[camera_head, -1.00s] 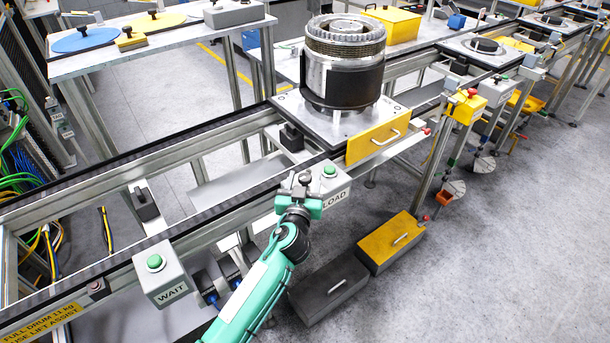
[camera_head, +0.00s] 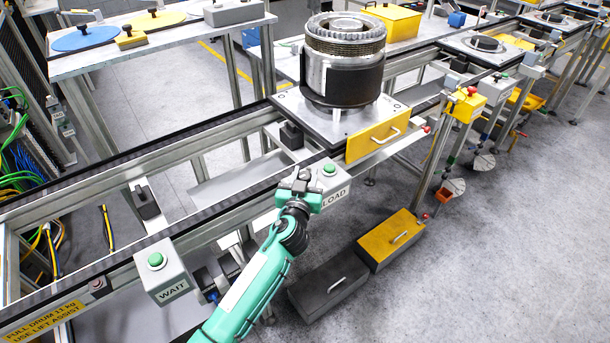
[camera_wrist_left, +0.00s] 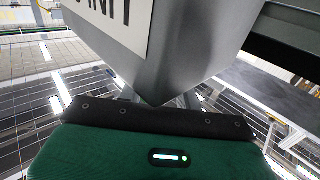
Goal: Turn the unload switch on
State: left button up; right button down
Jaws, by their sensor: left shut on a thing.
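The unload switch (camera_head: 337,187) is a grey box on the conveyor's front rail with a green button (camera_head: 329,169) on top. Its label reads "LOAD" in the head view, the first letters hidden by my gripper. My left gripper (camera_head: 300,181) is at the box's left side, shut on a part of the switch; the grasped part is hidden. In the left wrist view the grey box (camera_wrist_left: 195,45) fills the top middle, with its lettered label cut off by the frame. The fingertips there are mostly hidden behind the box's lower corner. My right gripper is not in view.
A grey "WAIT" box (camera_head: 163,272) with a green button stands left on the same rail. A metal drum (camera_head: 343,75) sits on a pallet (camera_head: 335,128) behind the switch. Yellow (camera_head: 390,240) and dark (camera_head: 328,285) handled boxes are on the floor at right; open floor lies beyond.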

pick_arm(q)
jog(key=m+g+h+p, duration=0.1)
jog(key=h+p, duration=0.1)
jog(key=m+g+h+p, duration=0.1)
jog(key=m+h+p, duration=0.1)
jog(key=m+g+h+p, duration=0.1)
jog(key=m+h+p, duration=0.1)
jog(key=h, duration=0.1)
jog(key=shift+w+a+r, duration=0.1)
jog(key=shift+a+r, duration=0.05)
jog(key=shift+r, duration=0.15)
jog(key=shift+m+g+h+p, duration=0.3)
jog(key=shift+m+g+h, duration=0.1)
jog(key=shift+m+h, duration=0.15)
jog(key=shift+f+m+g+h, duration=0.25)
jog(key=shift+m+g+h, duration=0.6)
jog(key=shift+g+h, duration=0.2)
jog(key=m+g+h, duration=0.1)
jog(key=m+g+h+b, duration=0.1)
jog(key=g, duration=0.1)
jog(key=shift+f+m+g, duration=0.15)
jog(key=shift+m+g, duration=0.1)
jog(key=shift+m, duration=0.05)
jog(key=shift+m+g+h+b, duration=0.35)
jog(key=shift+m+g+h, duration=0.15)
jog(key=shift+g, duration=0.5)
jog(key=o, duration=0.9)
